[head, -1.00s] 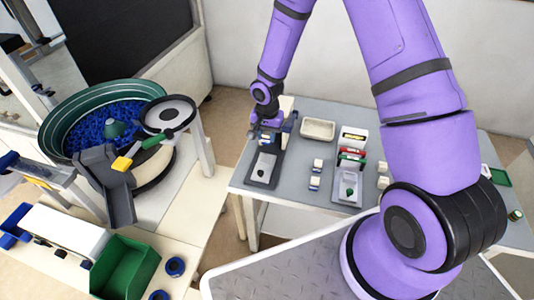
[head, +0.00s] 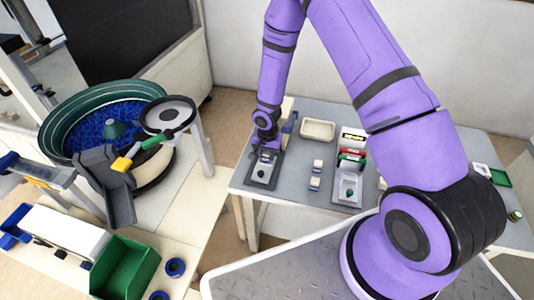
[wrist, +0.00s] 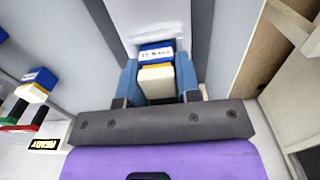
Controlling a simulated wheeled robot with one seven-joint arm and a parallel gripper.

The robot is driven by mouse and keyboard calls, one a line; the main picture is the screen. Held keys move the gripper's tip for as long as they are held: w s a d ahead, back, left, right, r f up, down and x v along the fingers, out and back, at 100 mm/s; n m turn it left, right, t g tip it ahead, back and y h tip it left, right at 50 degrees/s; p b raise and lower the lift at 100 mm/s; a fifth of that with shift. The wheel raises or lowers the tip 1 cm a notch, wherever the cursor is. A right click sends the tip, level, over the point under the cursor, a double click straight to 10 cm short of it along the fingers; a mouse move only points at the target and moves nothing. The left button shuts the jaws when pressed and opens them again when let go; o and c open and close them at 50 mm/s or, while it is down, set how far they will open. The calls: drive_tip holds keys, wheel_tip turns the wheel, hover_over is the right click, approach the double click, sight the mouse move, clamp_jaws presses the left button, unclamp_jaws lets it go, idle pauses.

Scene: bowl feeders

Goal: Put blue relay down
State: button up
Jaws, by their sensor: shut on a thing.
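The blue relay (wrist: 155,52) has a blue top with a white label and a cream and yellow body. My gripper (wrist: 158,78) is shut on it, one blue-padded finger on each side. In the head view my gripper (head: 267,146) points down over the dark grey fixture (head: 258,182) at the table's left end. The fixture has a light inner surface with a dark spot. In the wrist view a pale surface between dark side walls (wrist: 203,30) lies beyond the relay. I cannot tell whether the relay touches the fixture.
Two small blue-and-white blocks (head: 315,183) stand right of the fixture. Farther right is a grey tray (head: 346,201) with red, green and white items behind it. An empty cream bin (head: 318,129) is at the back. A bowl feeder (head: 60,117) stands left, across a gap.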

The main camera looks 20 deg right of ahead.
drive_tip(key=shift+s+f, duration=0.15)
drive_tip(key=shift+f, duration=0.2)
drive_tip(key=shift+s+f, duration=0.1)
drive_tip(key=shift+f, duration=0.1)
drive_tip(key=o, duration=1)
drive_tip(key=shift+a, duration=0.1)
drive_tip(key=shift+s, duration=0.1)
drive_tip(key=shift+d, duration=0.2)
drive_tip(key=shift+d+r, duration=0.1)
drive_tip(key=shift+r, duration=0.2)
wheel_tip(320, 180, up, 13)
drive_tip(key=shift+w+a+f, duration=0.2)
drive_tip(key=shift+w, duration=0.1)
